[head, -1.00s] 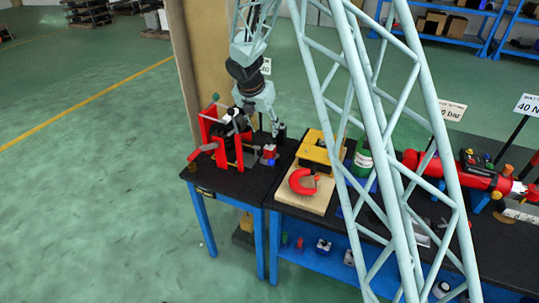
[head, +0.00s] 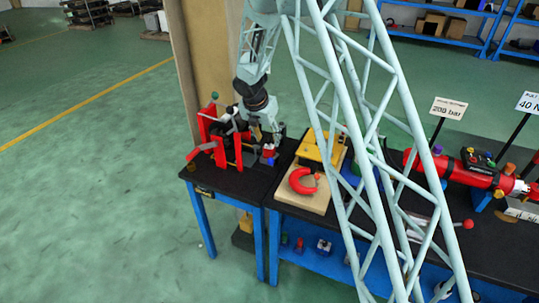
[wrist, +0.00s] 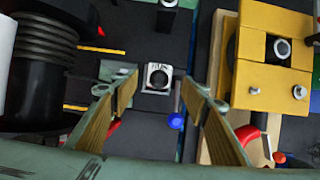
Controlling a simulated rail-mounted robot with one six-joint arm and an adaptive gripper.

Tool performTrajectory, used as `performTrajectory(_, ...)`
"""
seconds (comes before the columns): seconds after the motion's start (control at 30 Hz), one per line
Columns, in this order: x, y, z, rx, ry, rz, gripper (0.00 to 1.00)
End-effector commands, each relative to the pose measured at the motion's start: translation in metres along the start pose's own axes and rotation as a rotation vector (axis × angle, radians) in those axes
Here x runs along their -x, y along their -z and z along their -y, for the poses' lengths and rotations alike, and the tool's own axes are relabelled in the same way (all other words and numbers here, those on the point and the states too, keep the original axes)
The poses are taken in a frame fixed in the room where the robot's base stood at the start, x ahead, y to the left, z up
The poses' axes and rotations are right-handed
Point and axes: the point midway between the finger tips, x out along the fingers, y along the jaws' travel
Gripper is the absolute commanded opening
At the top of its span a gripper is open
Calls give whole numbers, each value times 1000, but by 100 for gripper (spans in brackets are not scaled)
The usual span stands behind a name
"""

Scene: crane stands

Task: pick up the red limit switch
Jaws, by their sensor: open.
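A small red block (head: 268,150), which looks like the red limit switch, sits on the black bench top by the red clamp frame in the head view. A blue part shows just below it. My gripper (head: 266,136) is right above it, pointing down. In the wrist view my gripper (wrist: 146,88) is open and empty, its two tan-padded fingers wide apart. A small pale-rimmed box with a dark round centre (wrist: 158,77) lies between and just beyond the fingertips. I cannot tell whether it is the red block's top. A blue ball (wrist: 176,121) shows nearer the right finger.
A red clamp frame (head: 217,140) stands close on the left. A yellow block (head: 319,146) and a red horseshoe-shaped part (head: 301,182) sit on a wooden board to the right. Several small parts, including a red one (head: 299,245), stand on the blue lower shelf.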

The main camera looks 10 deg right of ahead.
Motion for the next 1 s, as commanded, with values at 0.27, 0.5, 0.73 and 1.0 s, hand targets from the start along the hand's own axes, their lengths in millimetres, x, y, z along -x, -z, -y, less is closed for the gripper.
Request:
performTrajectory(0.27,-1,0,0,0,0,0,42)
performTrajectory(0.5,-6,1,0,0,1,-1,42)
performTrajectory(0.73,-28,2,-1,0,2,-2,42)
performTrajectory(1.0,-51,1,-2,0,1,-1,42)
